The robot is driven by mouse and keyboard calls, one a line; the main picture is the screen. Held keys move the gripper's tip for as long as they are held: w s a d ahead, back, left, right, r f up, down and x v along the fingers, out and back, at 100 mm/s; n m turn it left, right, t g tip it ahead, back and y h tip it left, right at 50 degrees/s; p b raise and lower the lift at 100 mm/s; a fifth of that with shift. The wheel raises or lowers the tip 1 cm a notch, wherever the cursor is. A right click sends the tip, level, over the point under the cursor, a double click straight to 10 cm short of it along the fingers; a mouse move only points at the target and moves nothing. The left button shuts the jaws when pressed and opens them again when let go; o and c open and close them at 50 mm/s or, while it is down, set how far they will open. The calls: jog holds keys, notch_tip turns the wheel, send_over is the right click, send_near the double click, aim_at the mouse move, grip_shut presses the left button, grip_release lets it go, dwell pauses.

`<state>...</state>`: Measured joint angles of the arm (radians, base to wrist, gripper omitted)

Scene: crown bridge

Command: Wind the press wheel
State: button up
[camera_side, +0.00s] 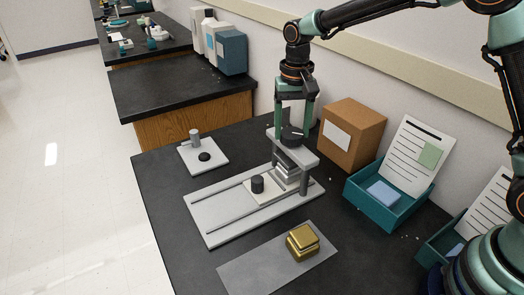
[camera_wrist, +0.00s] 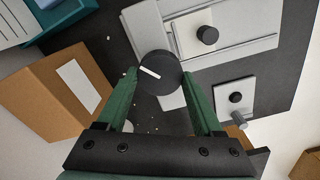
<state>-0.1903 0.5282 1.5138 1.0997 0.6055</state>
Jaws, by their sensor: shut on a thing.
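The press wheel (camera_side: 291,134) is a dark round knob on top of the grey press (camera_side: 310,155). It also shows in the wrist view (camera_wrist: 160,76) with a white line across its top, tilted down to the right. My gripper (camera_side: 292,128) points down over it, with a green finger on either side of the wheel, shut on it. Below the crossbeam is a stack of grey plates (camera_side: 287,170). A pale plate with a dark knob (camera_side: 257,184) sits on the railed grey base (camera_side: 212,213), in front of the press posts.
A gold block (camera_side: 302,243) sits on a grey mat (camera_side: 250,272) at the front. A small plate with a post and dark disc (camera_side: 204,157) lies at the left. A cardboard box (camera_side: 352,135) and a teal tray (camera_side: 385,212) with a card stand close at the right.

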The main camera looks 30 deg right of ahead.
aim_at(291, 132)
jog(key=n, duration=0.5)
jog(key=shift+r+n, duration=0.1)
jog(key=shift+n, duration=0.2)
jog(key=shift+a+n, duration=0.1)
jog(key=shift+n, duration=2)
jog(key=o, duration=1.4)
jog(key=shift+c, duration=0.2)
notch_tip(291, 132, up, 12)
